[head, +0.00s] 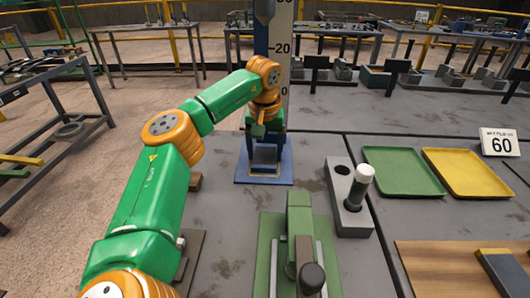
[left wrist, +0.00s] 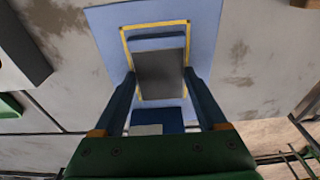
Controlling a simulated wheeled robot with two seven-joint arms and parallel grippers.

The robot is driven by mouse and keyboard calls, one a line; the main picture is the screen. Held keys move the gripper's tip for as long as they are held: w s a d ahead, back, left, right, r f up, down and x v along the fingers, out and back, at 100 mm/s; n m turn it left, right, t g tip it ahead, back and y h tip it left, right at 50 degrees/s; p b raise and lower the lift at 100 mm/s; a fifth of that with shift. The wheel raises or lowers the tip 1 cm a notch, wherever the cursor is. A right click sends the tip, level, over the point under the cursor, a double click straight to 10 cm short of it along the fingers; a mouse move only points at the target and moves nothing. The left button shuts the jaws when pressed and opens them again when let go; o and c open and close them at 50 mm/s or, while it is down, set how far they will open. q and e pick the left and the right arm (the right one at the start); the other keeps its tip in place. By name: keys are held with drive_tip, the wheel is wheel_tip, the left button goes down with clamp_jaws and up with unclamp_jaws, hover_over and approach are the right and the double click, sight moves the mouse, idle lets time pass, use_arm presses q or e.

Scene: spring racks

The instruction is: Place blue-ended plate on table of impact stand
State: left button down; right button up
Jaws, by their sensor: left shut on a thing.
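The impact stand (head: 284,60) stands upright at the table's far edge, with a tall post and a numbered white scale. Its blue base (head: 265,180) lies on the grey table; in the left wrist view the base (left wrist: 105,30) has a yellow square outline. My left gripper (head: 265,148) is low at the foot of the post, its fingers on both sides of the grey, blue-ended plate (left wrist: 160,72). The plate lies within the yellow outline as seen from above. I cannot tell whether it touches the base. My right gripper is not in view.
A grey block with a white-topped post (head: 350,200) and a green fixture (head: 298,225) stand nearer.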

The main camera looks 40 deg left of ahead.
sight(265, 162)
use_arm(q)
unclamp_jaws()
drive_tip(key=shift+s+d, duration=0.1)
wheel_tip(265, 162, up, 12)
drive_tip(key=s+d+p, duration=0.1)
drive_tip(key=p, duration=0.2)
drive_tip(key=shift+s, duration=0.2)
drive_tip(key=shift+d, duration=0.1)
